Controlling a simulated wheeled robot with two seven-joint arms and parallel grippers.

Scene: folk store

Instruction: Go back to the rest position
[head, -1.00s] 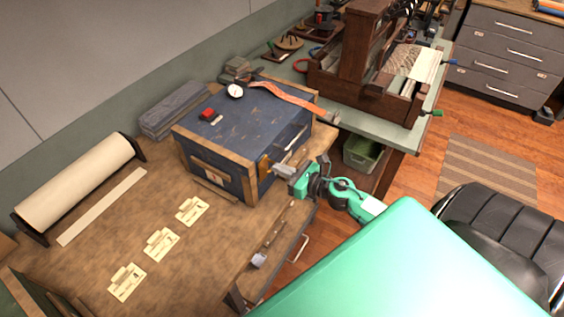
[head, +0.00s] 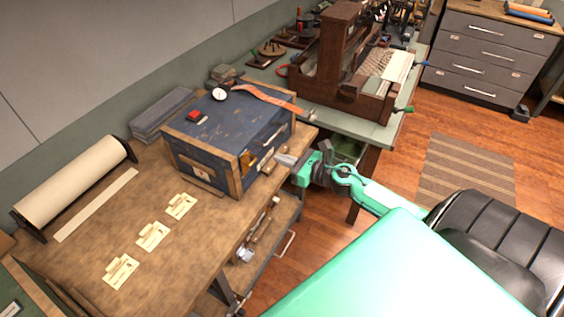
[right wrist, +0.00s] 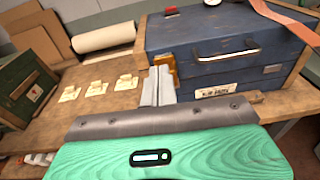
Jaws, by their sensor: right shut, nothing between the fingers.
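My right gripper (head: 284,160) is in front of the right end of a blue wooden chest (head: 225,136) on the workbench. Its grey fingers are closed together with nothing in them. In the right wrist view the closed fingers (right wrist: 158,86) point at the chest's front (right wrist: 200,77), near a yellow latch (right wrist: 164,66); I cannot tell whether they touch it. The chest is shut and has a metal handle (right wrist: 228,54). My left gripper is not in view.
The brown workbench (head: 160,240) also holds a paper roll (head: 75,180) and several cream cards (head: 152,236). An open drawer (head: 262,235) juts from its front below my right arm. A wooden loom (head: 345,75) stands on the green table behind.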

